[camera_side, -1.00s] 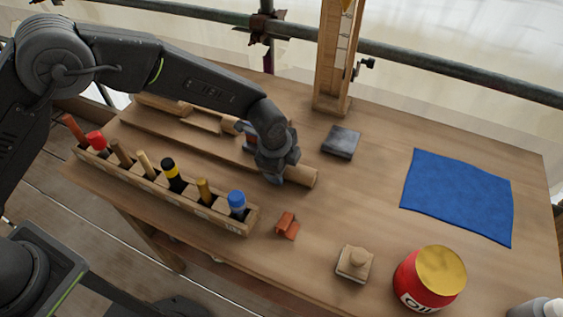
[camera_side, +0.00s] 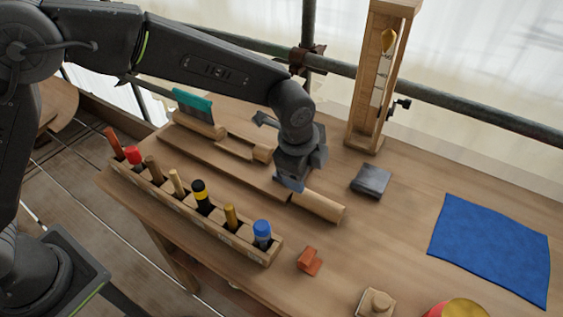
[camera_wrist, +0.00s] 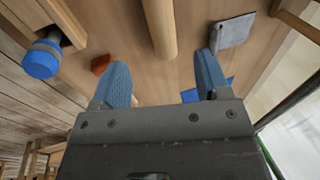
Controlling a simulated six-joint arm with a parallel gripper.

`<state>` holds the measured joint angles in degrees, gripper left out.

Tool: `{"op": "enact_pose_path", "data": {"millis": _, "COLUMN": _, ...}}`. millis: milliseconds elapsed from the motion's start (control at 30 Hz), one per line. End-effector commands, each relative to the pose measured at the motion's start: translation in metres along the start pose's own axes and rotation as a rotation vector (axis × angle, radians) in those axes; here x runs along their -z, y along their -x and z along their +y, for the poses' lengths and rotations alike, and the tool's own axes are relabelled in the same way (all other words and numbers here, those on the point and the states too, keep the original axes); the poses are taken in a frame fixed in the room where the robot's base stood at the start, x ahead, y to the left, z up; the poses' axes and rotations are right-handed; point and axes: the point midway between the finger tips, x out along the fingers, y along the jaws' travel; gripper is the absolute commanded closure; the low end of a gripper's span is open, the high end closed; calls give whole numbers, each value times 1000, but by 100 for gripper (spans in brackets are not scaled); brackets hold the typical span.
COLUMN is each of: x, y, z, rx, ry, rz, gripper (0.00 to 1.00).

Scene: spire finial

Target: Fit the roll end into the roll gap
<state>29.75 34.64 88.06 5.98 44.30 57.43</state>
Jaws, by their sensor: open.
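A pale wooden roll piece (camera_side: 320,207), likely the roll end, lies at the right end of the long wooden board (camera_side: 225,165). It also shows in the wrist view (camera_wrist: 160,25), lying lengthwise ahead of the fingers. My gripper (camera_side: 290,184) is over its left end, which it hides in the side view. In the wrist view my gripper (camera_wrist: 162,63) has its blue fingers wide apart with nothing gripped. Further left along the board's back, two roll sections, a left one (camera_side: 198,125) and a right one (camera_side: 264,153), have a recessed stretch, seemingly the roll gap (camera_side: 236,147), between them.
A tool rack (camera_side: 215,228) with several handles runs along the front. Nearby are an orange block (camera_side: 309,261), a dark grey block (camera_side: 371,180), a blue cloth (camera_side: 492,247), a wooden post (camera_side: 376,80) and a teal-topped tool (camera_side: 193,105). Bare table lies right of the roll piece.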

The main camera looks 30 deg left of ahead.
Motion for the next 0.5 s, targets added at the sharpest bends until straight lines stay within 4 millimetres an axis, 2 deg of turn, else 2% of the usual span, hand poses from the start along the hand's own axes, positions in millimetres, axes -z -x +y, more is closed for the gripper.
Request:
{"op": "enact_pose_path", "data": {"millis": 267, "x": -2, "y": 5, "z": 0, "rx": 2, "ry": 12, "rz": 1, "gripper": 31}}
{"op": "enact_pose_path", "data": {"millis": 367, "x": -16, "y": 24, "z": -2, "rx": 15, "ry": 77, "rz": 5, "gripper": 31}}
{"op": "enact_pose_path", "data": {"millis": 500, "x": -58, "y": 75, "z": 3, "rx": 47, "ry": 283, "rz": 15, "gripper": 31}}
